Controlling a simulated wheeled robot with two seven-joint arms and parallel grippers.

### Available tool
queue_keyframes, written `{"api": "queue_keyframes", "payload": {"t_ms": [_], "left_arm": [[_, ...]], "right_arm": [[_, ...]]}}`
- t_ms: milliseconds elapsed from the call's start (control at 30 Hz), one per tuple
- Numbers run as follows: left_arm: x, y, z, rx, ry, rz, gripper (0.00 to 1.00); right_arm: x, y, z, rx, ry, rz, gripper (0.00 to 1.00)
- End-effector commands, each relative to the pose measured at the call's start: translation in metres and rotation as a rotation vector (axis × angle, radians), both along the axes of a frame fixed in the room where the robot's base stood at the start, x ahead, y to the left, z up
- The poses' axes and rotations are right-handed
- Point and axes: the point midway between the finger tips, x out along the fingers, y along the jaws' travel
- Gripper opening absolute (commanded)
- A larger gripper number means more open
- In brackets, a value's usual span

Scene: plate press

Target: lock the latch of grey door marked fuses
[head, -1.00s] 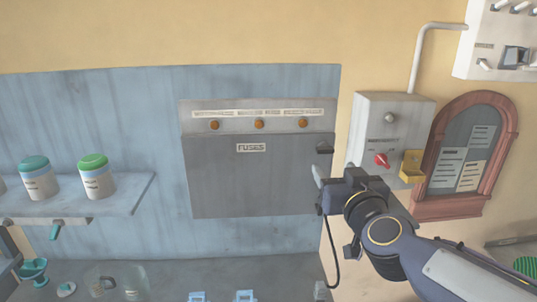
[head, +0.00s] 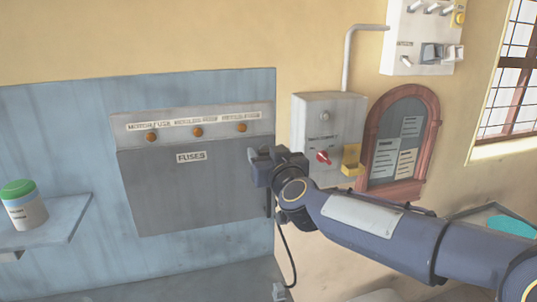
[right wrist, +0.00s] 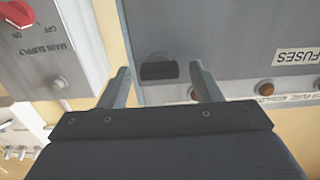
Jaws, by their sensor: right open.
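The grey door marked FUSES (head: 185,195) is on a grey cabinet on the blue wall panel, and looks closed. In the right wrist view the door (right wrist: 235,35) appears upside down. There the latch (right wrist: 158,67), a small dark-fronted knob with a rounded grey back, is near the door's edge. My right gripper (right wrist: 160,74) is open, with one finger on each side of the latch; I see gaps and cannot tell any contact. In the head view my right gripper (head: 260,166) covers the latch at the door's upper right corner. My left gripper is out of view.
A main supply box (head: 325,115) with a red knob (head: 324,158) and a yellow part (head: 351,160) is close right of my gripper. An arched notice board (head: 405,135) is further right. A shelf (head: 50,232) with a green-lidded jar (head: 22,207) is at left.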

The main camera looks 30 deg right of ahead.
Motion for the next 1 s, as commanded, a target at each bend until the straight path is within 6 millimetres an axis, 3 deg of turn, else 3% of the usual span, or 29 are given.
{"api": "queue_keyframes", "payload": {"t_ms": [33, 367, 667, 1000], "left_arm": [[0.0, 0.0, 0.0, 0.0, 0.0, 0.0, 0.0], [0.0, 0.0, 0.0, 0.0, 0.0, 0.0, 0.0], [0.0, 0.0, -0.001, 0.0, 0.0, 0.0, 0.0], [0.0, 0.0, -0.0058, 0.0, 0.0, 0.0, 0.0]], "right_arm": [[-0.0002, 0.0, 0.0, 0.0, 0.0, 0.0, 0.56], [-0.0003, 0.0001, 0.0, 0.0, 0.0, 0.0, 0.14], [-0.0004, -0.0001, -0.0003, 0.038, -0.009, 0.0, 0.14], [-0.0007, -0.0011, -0.001, 0.256, -0.061, 0.0, 0.14]]}}
